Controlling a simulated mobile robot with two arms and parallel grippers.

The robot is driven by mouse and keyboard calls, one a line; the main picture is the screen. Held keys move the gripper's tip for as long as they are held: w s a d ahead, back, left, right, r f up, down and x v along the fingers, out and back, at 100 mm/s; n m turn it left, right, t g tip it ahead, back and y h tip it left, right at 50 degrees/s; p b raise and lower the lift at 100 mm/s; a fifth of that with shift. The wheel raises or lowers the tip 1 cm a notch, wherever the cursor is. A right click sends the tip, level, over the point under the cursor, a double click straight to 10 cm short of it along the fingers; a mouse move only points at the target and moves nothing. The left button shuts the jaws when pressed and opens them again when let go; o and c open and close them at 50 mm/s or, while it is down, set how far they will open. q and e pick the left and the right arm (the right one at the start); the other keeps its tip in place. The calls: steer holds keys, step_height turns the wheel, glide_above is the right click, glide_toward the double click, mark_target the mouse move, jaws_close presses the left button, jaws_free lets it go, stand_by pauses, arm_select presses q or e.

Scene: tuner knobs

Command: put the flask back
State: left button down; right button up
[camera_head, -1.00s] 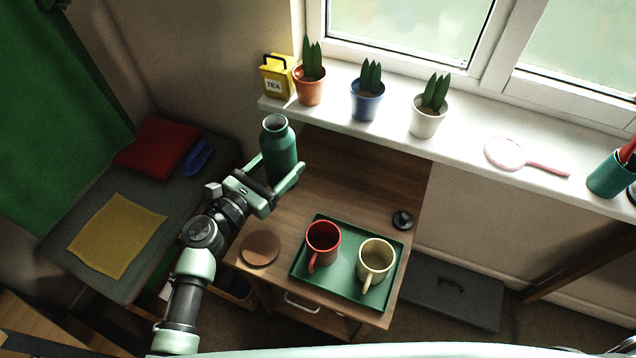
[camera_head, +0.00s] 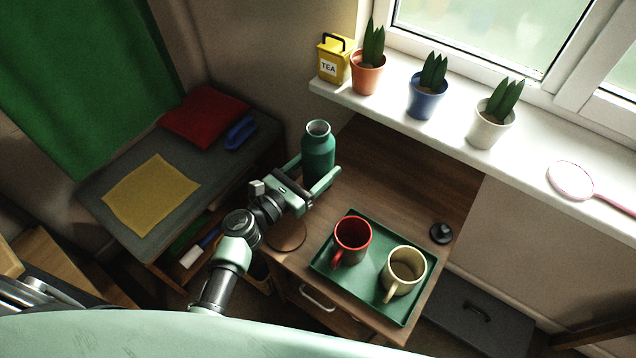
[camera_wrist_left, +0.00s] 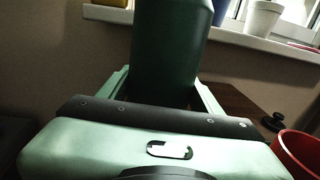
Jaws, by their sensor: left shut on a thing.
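The green flask (camera_head: 318,158) is upright near the back left of the wooden desk, its dark mouth facing up. My left gripper (camera_head: 312,184) is shut on its body, with one finger on each side. The flask also fills the upper middle of the left wrist view (camera_wrist_left: 170,45), its top cut off, between the gripper's fingers (camera_wrist_left: 160,88). Whether its base touches the desk is hidden by the gripper. A round brown coaster (camera_head: 287,237) lies at the desk's front left, partly behind my arm. My right gripper is not in view.
A green tray (camera_head: 345,281) holds a red mug (camera_head: 352,238) and a cream mug (camera_head: 404,270). A small black knob-like piece (camera_head: 441,233) lies right of the tray. The windowsill (camera_head: 450,140) behind holds potted plants and a yellow tea tin (camera_head: 333,62). The desk's back right is clear.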

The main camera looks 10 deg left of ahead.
arm_select(q)
steer(key=shift+f, duration=0.6)
steer(key=shift+f+b, duration=0.75)
steer(key=shift+f, duration=1.1)
steer(key=shift+f, duration=0.15)
steer(key=shift+c, duration=1.4)
jaws_free()
